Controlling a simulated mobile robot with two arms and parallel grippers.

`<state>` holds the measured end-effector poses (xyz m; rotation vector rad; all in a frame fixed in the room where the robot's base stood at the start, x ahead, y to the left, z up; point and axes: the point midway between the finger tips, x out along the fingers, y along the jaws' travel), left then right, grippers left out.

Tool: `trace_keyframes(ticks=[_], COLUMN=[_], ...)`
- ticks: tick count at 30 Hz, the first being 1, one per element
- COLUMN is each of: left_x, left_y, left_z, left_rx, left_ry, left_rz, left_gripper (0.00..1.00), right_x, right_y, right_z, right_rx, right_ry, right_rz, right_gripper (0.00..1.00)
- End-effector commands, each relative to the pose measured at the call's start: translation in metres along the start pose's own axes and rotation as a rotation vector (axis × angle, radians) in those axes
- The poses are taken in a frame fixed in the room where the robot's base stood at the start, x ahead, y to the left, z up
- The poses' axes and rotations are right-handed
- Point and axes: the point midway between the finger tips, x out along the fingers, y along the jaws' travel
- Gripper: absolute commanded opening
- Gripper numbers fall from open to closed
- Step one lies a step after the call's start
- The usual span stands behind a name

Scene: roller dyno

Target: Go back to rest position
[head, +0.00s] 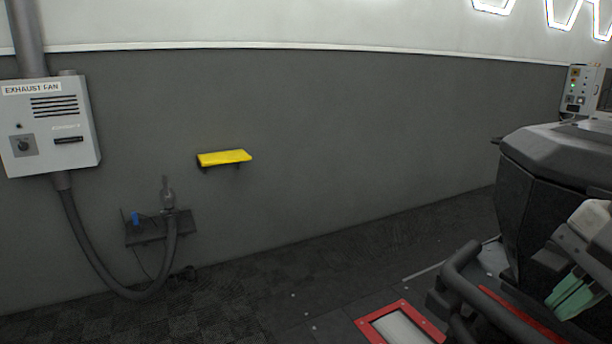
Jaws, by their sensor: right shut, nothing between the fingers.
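My right gripper (568,301) shows at the lower right edge of the head view, with pale green fingers pointing down and left. Its fingers are shut and hold nothing. It is in front of the dark bulky vehicle (540,165), and I cannot tell whether it touches it. My left gripper is not in view.
A grey exhaust fan box (85,130) hangs on the left wall, with a hose (85,250) below it. A yellow shelf (224,157) and a small dark shelf (145,232) are on the wall. A red-framed plate (362,322) lies in the floor. The middle floor looks clear.

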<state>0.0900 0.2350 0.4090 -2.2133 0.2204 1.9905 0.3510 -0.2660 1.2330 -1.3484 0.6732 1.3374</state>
Motion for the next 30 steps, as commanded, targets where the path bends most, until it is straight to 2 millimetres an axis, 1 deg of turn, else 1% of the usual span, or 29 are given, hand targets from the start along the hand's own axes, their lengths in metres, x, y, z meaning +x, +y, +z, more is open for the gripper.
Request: trace_keyframes(ticks=[1,5,8,9,11,12,14,15,17,18,20,21,23,24,25,26,27,29,30], left_x=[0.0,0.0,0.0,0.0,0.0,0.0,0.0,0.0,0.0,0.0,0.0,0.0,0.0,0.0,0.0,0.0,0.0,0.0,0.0], left_y=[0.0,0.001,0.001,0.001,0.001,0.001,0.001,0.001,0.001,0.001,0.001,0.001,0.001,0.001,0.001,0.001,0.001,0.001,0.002], left_z=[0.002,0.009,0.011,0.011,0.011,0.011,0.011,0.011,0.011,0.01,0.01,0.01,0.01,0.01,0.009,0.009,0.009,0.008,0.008], left_rx=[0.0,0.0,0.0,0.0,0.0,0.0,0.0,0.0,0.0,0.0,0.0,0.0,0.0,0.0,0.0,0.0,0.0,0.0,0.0], left_ry=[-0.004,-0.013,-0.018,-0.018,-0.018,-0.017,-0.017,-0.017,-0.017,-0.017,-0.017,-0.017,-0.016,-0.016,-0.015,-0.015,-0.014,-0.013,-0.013], left_rz=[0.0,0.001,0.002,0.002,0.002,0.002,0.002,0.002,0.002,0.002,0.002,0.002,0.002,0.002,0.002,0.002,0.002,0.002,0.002], left_gripper=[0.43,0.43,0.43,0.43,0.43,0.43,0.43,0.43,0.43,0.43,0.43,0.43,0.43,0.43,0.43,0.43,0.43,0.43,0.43], right_x=[0.01,0.03,0.044,0.048,0.054,0.057,0.063,0.069,0.081,0.091,0.11,0.125,0.152,0.172,0.188,0.204,0.226,0.258,0.277], right_y=[-0.003,-0.016,-0.031,-0.037,-0.047,-0.053,-0.059,-0.062,-0.063,-0.061,-0.055,-0.048,-0.033,-0.021,-0.01,0.002,0.019,0.045,0.062], right_z=[0.002,0.012,0.017,0.017,0.012,0.006,-0.006,-0.017,-0.035,-0.049,-0.07,-0.082,-0.1,-0.109,-0.114,-0.117,-0.119,-0.116,-0.111], right_rx=[0.047,0.219,0.439,0.551,0.731,0.858,1.059,1.201,1.421,1.574,1.814,1.98,2.238,2.417,-2.369,-2.307,-2.224,-2.1,-2.025], right_ry=[-0.09,-0.358,-0.638,-0.762,-0.944,-1.062,-1.231,-1.338,-1.489,-1.584,-1.712,-1.789,-1.887,-1.939,1.827,1.706,1.548,1.326,1.193], right_rz=[-0.033,-0.137,-0.229,-0.265,-0.314,-0.341,-0.377,-0.397,-0.42,-0.433,-0.448,-0.456,-0.466,-0.47,0.438,0.406,0.369,0.322,0.296], right_gripper=[0.0,0.0,0.0,0.0,0.0,0.0,0.0,0.0,0.0,0.0,0.0,0.0,0.0,0.0,0.0,0.0,0.0,0.0,0.0])
